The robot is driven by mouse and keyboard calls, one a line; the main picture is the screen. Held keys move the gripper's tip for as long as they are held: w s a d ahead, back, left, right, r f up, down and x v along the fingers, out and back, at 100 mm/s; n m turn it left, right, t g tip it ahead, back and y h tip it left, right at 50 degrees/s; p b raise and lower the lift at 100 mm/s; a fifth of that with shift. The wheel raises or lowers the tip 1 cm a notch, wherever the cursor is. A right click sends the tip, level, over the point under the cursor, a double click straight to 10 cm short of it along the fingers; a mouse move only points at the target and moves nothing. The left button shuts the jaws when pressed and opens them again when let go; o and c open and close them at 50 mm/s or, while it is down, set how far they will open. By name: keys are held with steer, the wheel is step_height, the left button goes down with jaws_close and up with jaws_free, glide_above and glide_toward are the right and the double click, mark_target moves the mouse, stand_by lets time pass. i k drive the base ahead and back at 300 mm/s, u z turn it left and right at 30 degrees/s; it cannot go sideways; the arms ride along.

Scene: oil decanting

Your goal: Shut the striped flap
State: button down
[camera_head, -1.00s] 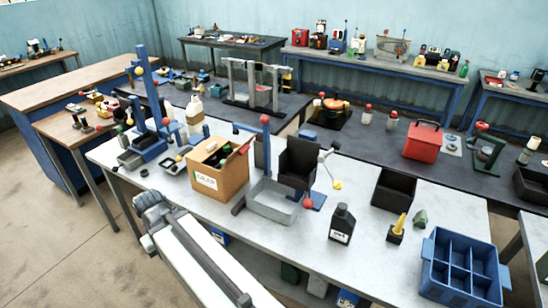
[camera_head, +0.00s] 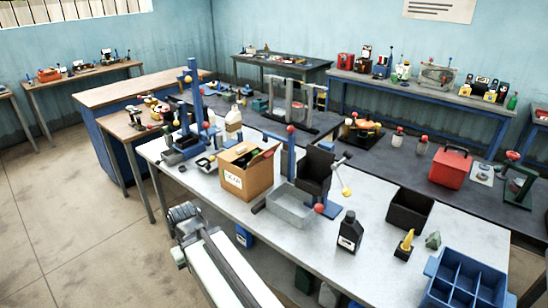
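I cannot make out a striped flap on any thing in view. The open cardboard box (camera_head: 249,185) with a white label stands on the pale workbench (camera_head: 365,205), and no stripes show on it. A pale arm link of mine with a grey joint at its end runs up from the bottom edge, in front of the bench. No gripper fingers show, so where my gripper is and what it holds cannot be seen.
A grey tray (camera_head: 290,212), a black bottle (camera_head: 350,232), a black bin (camera_head: 408,212) and a blue divided crate (camera_head: 437,290) stand on the bench. A red case (camera_head: 450,168) is behind. Bare floor (camera_head: 75,230) lies at left.

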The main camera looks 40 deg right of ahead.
mark_target(266, 154)
steer(key=u, duration=0.05)
steer(key=i, duration=0.9)
steer(key=z, duration=0.05)
